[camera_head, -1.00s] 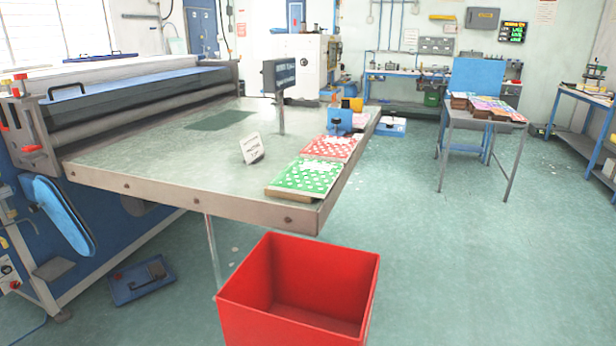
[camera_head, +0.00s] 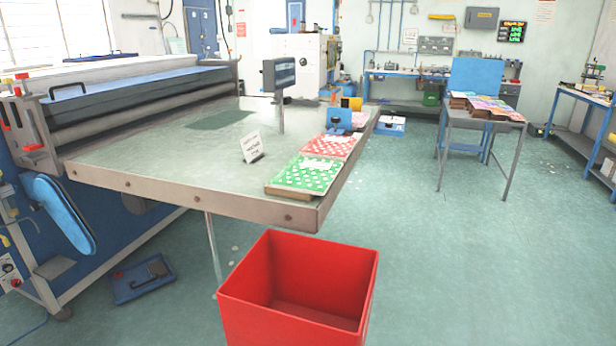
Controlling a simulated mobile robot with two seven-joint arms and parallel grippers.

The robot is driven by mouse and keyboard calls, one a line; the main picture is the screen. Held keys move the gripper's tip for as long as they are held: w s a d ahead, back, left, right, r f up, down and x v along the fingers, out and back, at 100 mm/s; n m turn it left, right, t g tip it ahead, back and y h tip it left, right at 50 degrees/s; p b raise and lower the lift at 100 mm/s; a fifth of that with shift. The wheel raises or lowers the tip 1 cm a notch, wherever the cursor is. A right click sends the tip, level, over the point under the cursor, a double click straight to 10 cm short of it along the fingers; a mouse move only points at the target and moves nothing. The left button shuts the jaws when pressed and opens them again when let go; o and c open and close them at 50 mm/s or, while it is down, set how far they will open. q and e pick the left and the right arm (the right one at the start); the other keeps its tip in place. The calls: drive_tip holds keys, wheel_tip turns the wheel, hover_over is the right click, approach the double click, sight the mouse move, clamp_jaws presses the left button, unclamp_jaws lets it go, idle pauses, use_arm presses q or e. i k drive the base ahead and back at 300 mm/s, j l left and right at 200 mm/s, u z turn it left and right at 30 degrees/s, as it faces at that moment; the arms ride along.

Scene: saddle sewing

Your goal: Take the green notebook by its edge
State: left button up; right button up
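The green notebook (camera_head: 306,174) with white dots lies flat at the near right corner of the machine's table (camera_head: 190,165), close to the right edge. A pale label lies on its far part. A red dotted notebook (camera_head: 331,146) lies just behind it. Neither of my grippers shows in the head view, so I cannot see whether they are open or shut.
A red open bin (camera_head: 298,290) stands on the floor just below the table corner. A blue item (camera_head: 339,121) sits behind the notebooks.

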sight(302, 175)
drive_tip(key=k, duration=0.65)
drive_tip(key=k+j+u, duration=0.1)
drive_tip(key=k+u, duration=0.45)
drive_tip(key=u, duration=1.15)
drive_tip(key=i+l+u, duration=0.1)
drive_tip(key=l, duration=3.75)
